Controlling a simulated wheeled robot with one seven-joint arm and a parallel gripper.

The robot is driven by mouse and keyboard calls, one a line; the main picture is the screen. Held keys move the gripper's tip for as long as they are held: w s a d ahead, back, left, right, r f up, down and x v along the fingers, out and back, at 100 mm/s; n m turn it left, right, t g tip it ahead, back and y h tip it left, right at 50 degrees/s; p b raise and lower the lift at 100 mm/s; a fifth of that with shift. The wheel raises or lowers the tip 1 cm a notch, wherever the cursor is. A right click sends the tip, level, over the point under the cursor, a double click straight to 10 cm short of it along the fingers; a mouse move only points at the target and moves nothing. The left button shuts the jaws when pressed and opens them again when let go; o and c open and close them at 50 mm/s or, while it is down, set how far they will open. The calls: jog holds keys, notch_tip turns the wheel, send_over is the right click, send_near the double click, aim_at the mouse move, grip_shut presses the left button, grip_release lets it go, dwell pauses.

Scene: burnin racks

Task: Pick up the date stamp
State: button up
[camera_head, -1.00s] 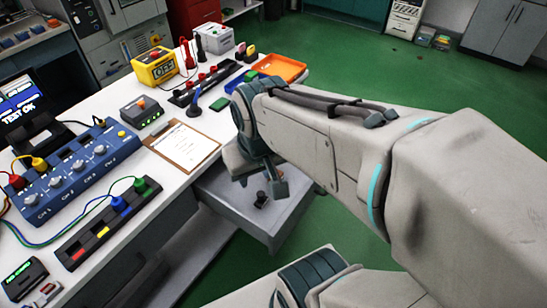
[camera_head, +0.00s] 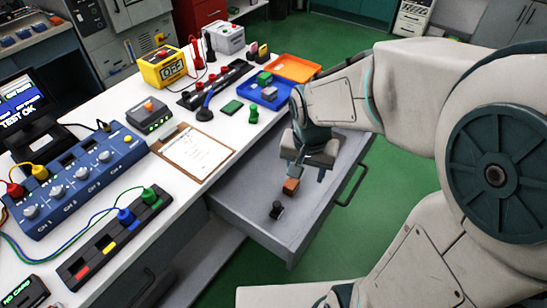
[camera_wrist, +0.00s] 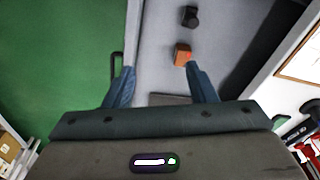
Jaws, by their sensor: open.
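The grey drawer (camera_head: 240,205) under the bench is open. In it lie a small black knobbed piece (camera_head: 277,210), which looks like a stamp, and an orange-brown block (camera_head: 290,186). I cannot tell for certain which is the date stamp. In the wrist view the black piece (camera_wrist: 190,16) lies beyond the block (camera_wrist: 183,54). My gripper (camera_head: 309,170) is over the drawer, pointing down, open and empty. In the wrist view the block is just ahead of the right finger of my gripper (camera_wrist: 161,84), and the black piece is farther off.
A clipboard (camera_head: 196,150) lies by the bench edge above the drawer. Blue (camera_head: 264,98) and orange (camera_head: 296,68) trays, a green knobbed piece (camera_head: 253,114) and test gear stand on the bench. Green floor is clear at right.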

aim_at(277, 203)
jog(key=w+a+f+m, duration=0.1)
jog(key=a+f, duration=0.1)
jog(key=f, duration=0.3)
jog(key=w+a+f+m+g+b, duration=0.1)
jog(key=a+f, duration=0.1)
jog(key=f, duration=0.4)
jog(key=w+a+f+m+b, duration=0.1)
jog(key=a+f, duration=0.1)
jog(key=f, duration=0.4)
jog(key=shift+w+a, duration=0.15)
jog(key=shift+w, duration=0.1)
jog(key=shift+w+f+b, duration=0.2)
jog(key=shift+f+b, duration=0.05)
jog(key=shift+f, duration=1.25)
jog(key=shift+w+f+b, duration=0.15)
jog(key=shift+f+b, duration=0.1)
jog(key=shift+f, duration=1.2)
jog(key=shift+c, duration=0.3)
jog(key=c, duration=1)
